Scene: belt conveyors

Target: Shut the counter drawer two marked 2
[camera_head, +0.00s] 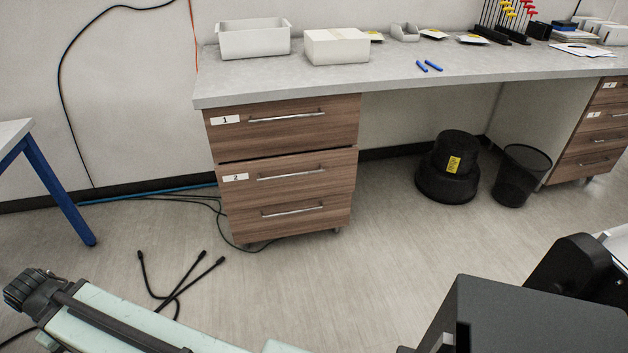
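The counter drawer marked 2 (290,176) has a brown wood-grain front, a white label at its left and a silver bar handle. It is the middle of three drawers under the left end of the counter. Its front seems to stand slightly proud of the drawer below, with a dark gap along its top edge; how far it is out is hard to tell. My gripper is not in view.
Drawer 1 (285,125) is above and an unlabelled drawer (290,212) below. Black cables (175,285) lie on the floor. A black step stool (448,170) and mesh bin (521,176) stand right.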

